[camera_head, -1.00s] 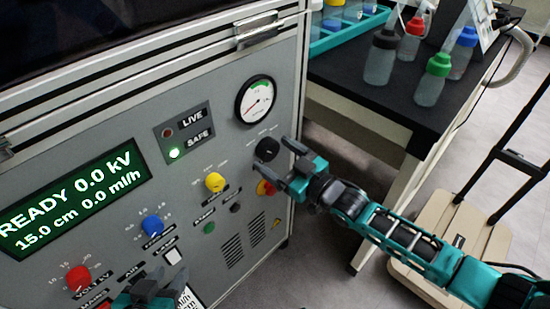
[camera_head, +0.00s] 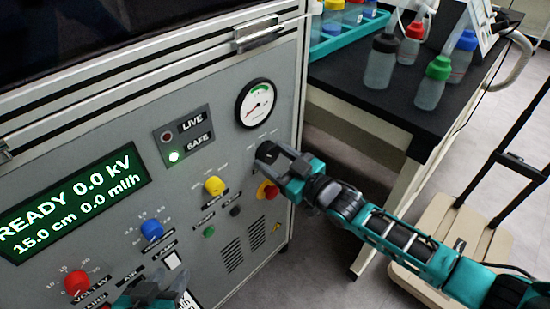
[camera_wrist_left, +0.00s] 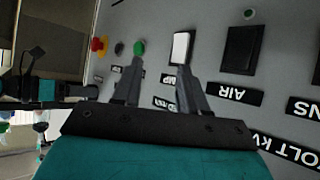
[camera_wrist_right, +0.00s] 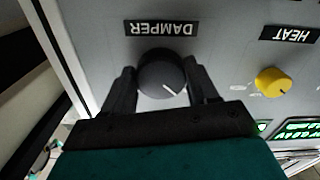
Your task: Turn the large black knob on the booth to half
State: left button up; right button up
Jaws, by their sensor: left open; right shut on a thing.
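The large black knob (camera_head: 267,152) is on the booth's front panel (camera_head: 215,260), below the round gauge. In the right wrist view the knob (camera_wrist_right: 162,76) has a white pointer line toward its lower right, beside a DAMPER label. My right gripper (camera_head: 274,157) has its fingers on both sides of the knob and is shut on it; the right wrist view shows this gripper (camera_wrist_right: 162,85) too. My left gripper (camera_head: 165,285) is open and empty in front of the lower panel. In the left wrist view its fingers (camera_wrist_left: 160,68) are apart, near a white switch.
The panel also holds a yellow knob (camera_head: 214,186), a blue knob (camera_head: 152,230), a red knob (camera_head: 77,283) and a red emergency button (camera_head: 267,190). A gauge (camera_head: 254,103) sits above the black knob. A black-topped table (camera_head: 350,80) with bottles stands to the right.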

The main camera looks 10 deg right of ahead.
pick_arm(q)
jog(key=shift+r, duration=0.15)
pick_arm(e)
jog(key=shift+m, duration=0.3)
jog(key=shift+m+p, duration=0.75)
jog(key=shift+m, duration=0.25)
jog(key=shift+a+m+p, duration=0.1)
jog(key=shift+m+p, duration=0.3)
jog(key=shift+m, duration=0.8)
pick_arm(q)
jog(key=shift+s+a+r, duration=0.3)
jog(key=shift+a+r, duration=0.15)
pick_arm(e)
jog(key=shift+s+m, duration=0.1)
jog(key=shift+m, duration=1.8)
pick_arm(q)
jog(key=shift+d, duration=0.1)
pick_arm(e)
jog(key=o, duration=1.1)
jog(key=shift+c, duration=0.2)
pick_arm(q)
jog(key=shift+r, duration=0.1)
